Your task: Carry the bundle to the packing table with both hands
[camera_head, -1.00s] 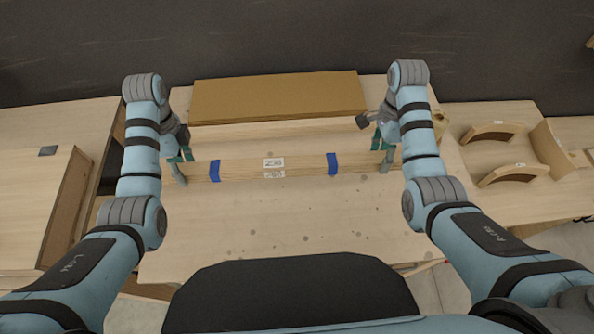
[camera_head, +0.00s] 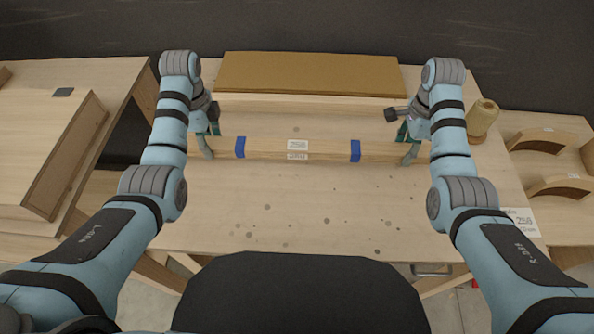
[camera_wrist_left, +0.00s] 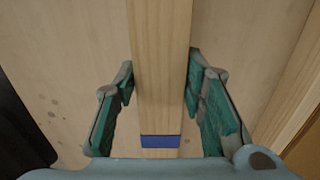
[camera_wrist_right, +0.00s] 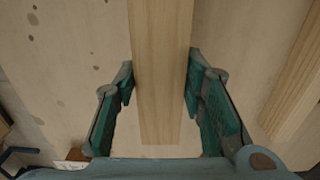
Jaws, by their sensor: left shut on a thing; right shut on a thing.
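The bundle (camera_head: 325,151) is a long pale wooden bar with two blue bands and white labels in the middle. It lies level, left to right, over a spotted wooden table (camera_head: 290,215); whether it touches the top is unclear. My left gripper (camera_head: 207,143) is shut on its left end; in the left wrist view the teal fingers (camera_wrist_left: 158,95) flank the wood (camera_wrist_left: 160,50), with a blue band between them. My right gripper (camera_head: 408,147) is shut on its right end; the right wrist view shows the fingers (camera_wrist_right: 159,95) beside the bare end (camera_wrist_right: 160,60). Which table is the packing table is unclear.
A brown board (camera_head: 310,74) lies behind the bundle. A tan spool-like object (camera_head: 482,118) stands at the right, near curved wooden forms (camera_head: 560,187) and a label card (camera_head: 523,221). Another wooden bench (camera_head: 90,88) is at the left, beyond a gap.

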